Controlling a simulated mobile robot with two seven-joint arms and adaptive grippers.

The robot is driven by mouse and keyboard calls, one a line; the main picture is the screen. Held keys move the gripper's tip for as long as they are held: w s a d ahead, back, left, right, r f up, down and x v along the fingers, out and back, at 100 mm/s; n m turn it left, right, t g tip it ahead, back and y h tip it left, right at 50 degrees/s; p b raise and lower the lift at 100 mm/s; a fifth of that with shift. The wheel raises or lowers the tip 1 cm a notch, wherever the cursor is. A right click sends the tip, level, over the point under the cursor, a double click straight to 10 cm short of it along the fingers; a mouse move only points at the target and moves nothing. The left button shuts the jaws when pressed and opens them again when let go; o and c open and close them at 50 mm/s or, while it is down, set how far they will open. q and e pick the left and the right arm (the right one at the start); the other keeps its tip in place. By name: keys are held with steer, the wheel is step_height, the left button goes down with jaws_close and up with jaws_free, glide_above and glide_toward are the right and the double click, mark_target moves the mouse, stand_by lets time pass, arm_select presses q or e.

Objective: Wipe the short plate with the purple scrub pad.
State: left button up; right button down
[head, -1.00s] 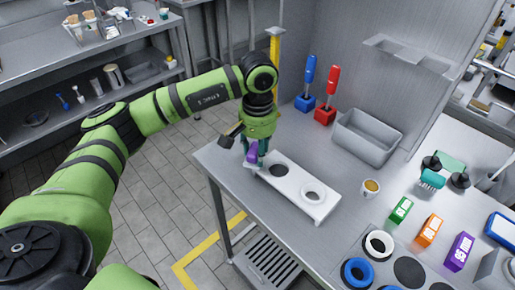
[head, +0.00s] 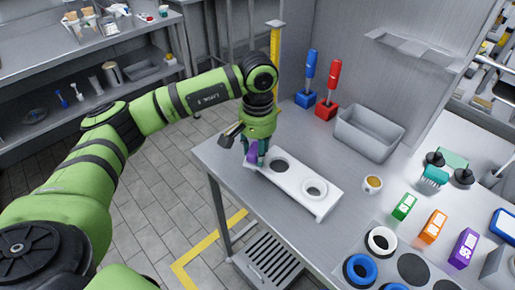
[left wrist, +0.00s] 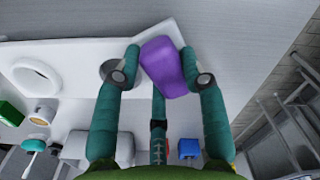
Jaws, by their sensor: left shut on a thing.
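My left gripper (head: 257,160) is shut on the purple scrub pad (head: 252,155). It points down over the left end of a white plate (head: 297,178) with two round openings, one with a raised white ring. The left wrist view shows the purple pad (left wrist: 163,67) tilted between the teal fingers of my left gripper (left wrist: 168,78), over the end of the white plate (left wrist: 78,62). One finger partly covers the dark opening. I cannot tell whether the pad touches the plate. My right gripper is not in view.
The plate lies near the left edge of a metal table (head: 225,165). A cup (head: 372,184) and coloured boxes stand to the right.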

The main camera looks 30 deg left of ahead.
mark_target(269, 169)
arm_select(q)
steer(key=shift+f, duration=0.15)
steer(key=shift+s+d, duration=0.3)
steer(key=shift+d, duration=0.7)
steer(key=shift+s+d, duration=0.3)
steer(key=shift+d, duration=0.65)
steer(key=shift+b, duration=0.8)
steer(key=shift+w+a+f+b, duration=0.15)
steer(key=shift+a+b, duration=0.15)
steer(key=shift+a, duration=0.15)
steer(key=shift+w+a+b, duration=0.1)
steer(key=shift+a+b, duration=0.15)
steer(key=shift+a, duration=0.2)
steer(key=shift+w+a+b, duration=0.2)
steer(key=shift+a+b, duration=0.2)
steer(key=shift+a, duration=0.65)
